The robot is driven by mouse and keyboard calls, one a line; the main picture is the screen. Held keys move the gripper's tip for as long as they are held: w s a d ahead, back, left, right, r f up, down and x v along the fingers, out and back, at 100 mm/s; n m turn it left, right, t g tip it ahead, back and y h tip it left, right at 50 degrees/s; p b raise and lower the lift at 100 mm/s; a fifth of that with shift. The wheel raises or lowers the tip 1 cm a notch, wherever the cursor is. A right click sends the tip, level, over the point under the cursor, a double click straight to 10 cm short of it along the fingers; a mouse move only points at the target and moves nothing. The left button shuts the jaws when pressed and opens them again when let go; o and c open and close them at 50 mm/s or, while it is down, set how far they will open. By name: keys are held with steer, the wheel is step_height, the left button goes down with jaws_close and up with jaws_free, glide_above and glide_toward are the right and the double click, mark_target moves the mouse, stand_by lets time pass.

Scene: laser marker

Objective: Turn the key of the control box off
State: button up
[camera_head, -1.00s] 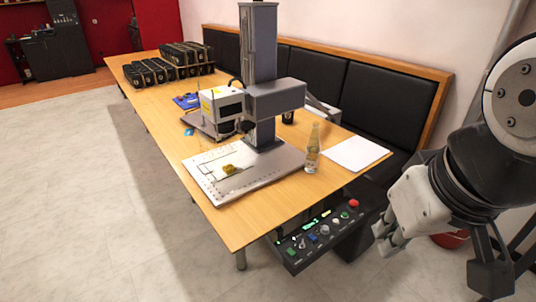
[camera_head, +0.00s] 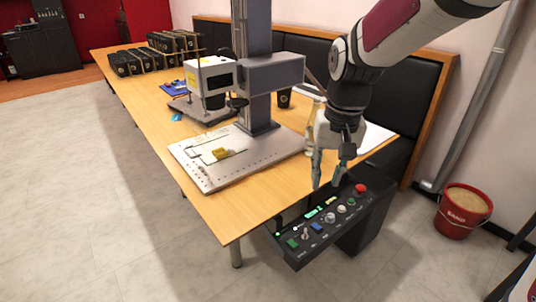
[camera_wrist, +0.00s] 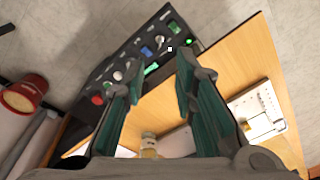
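The dark control box (camera_head: 330,222) hangs at the front right edge of the table. Its sloped panel carries a row of coloured buttons and knobs. What looks like a small silver key (camera_head: 305,234) sits between the green and blue buttons; it also shows in the wrist view (camera_wrist: 159,40). Its turned angle is too small to tell. My gripper (camera_head: 326,181) points down, open and empty, above the far edge of the panel. It is apart from the key, which lies lower left. In the wrist view, my spread fingers (camera_wrist: 160,75) reach toward the panel.
The table (camera_head: 240,205) bears the laser marker (camera_head: 255,80) with its base plate. A bottle (camera_head: 312,125) and paper (camera_head: 375,138) are close to my gripper. A red bucket (camera_head: 455,222) stands right on the floor. The space in front of the box is clear.

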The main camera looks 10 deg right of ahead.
steer(key=g+b, duration=0.1)
steer(key=b, duration=0.2)
glide_toward(306, 228)
steer(key=shift+m, duration=0.4)
step_height(306, 228, down, 9)
steer(key=b, duration=0.3)
steer(key=shift+w+a+b, duration=0.1)
steer(key=shift+a+b, duration=0.05)
steer(key=shift+b, duration=0.15)
jaws_close()
